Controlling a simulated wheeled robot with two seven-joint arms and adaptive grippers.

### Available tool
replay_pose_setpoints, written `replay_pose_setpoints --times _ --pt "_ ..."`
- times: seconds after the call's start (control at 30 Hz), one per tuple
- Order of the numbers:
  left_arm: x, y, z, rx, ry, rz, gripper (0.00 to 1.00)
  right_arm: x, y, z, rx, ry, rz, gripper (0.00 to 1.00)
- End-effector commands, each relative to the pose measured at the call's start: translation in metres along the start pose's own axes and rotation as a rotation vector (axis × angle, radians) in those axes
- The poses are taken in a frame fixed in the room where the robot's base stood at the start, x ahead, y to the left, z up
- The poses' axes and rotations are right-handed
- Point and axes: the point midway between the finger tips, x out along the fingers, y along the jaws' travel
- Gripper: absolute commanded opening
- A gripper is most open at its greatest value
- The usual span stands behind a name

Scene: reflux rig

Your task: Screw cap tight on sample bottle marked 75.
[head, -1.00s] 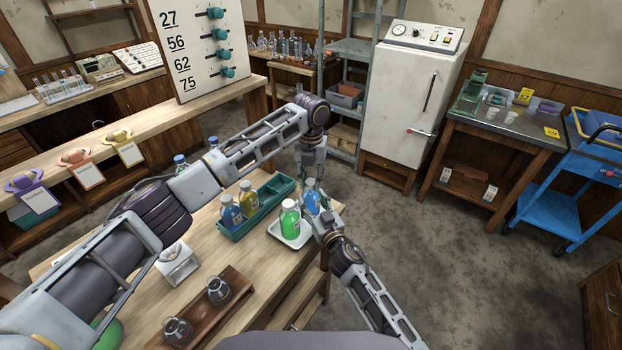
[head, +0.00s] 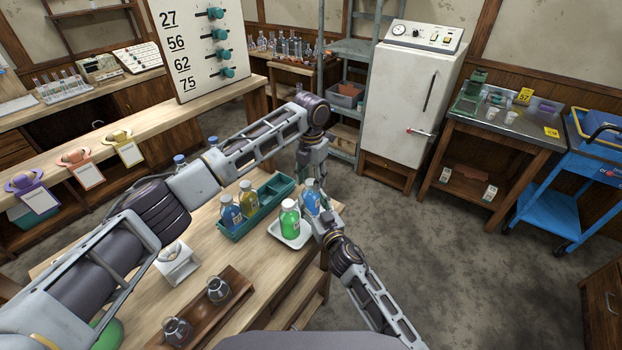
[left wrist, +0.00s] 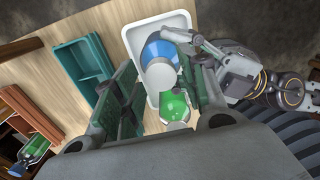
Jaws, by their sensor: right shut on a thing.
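A blue bottle (head: 311,203) with a white label stands at the right end of the table, by the white tray (head: 275,232). My right gripper (head: 318,214) is shut on it from the right. It also shows in the left wrist view (left wrist: 158,52), with the right gripper against its side. My left gripper (left wrist: 160,82) is open, pointing down above the bottle, with its fingers apart on either side in that view. A green bottle (head: 290,222) stands on the white tray beside the blue one. I cannot read any number or make out the cap clearly.
A wooden rack (head: 236,290) with flasks lies at the front. A white device (head: 177,265) stands left of it. A board with numbers (head: 200,45) stands behind.

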Motion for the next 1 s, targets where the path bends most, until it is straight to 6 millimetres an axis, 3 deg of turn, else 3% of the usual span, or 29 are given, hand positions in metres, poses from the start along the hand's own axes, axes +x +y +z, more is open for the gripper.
replay_pose_setpoints --times 0.4,1.0 --pt "-0.002 -0.001 0.0 0.0 0.001 -0.001 0.5 0.0 0.0 0.001 0.001 -0.001 0.0 0.0" --pt "-0.044 -0.001 0.0 0.0 0.002 -0.002 0.5 0.0 0.0 0.0 0.001 -0.001 0.0 0.0"
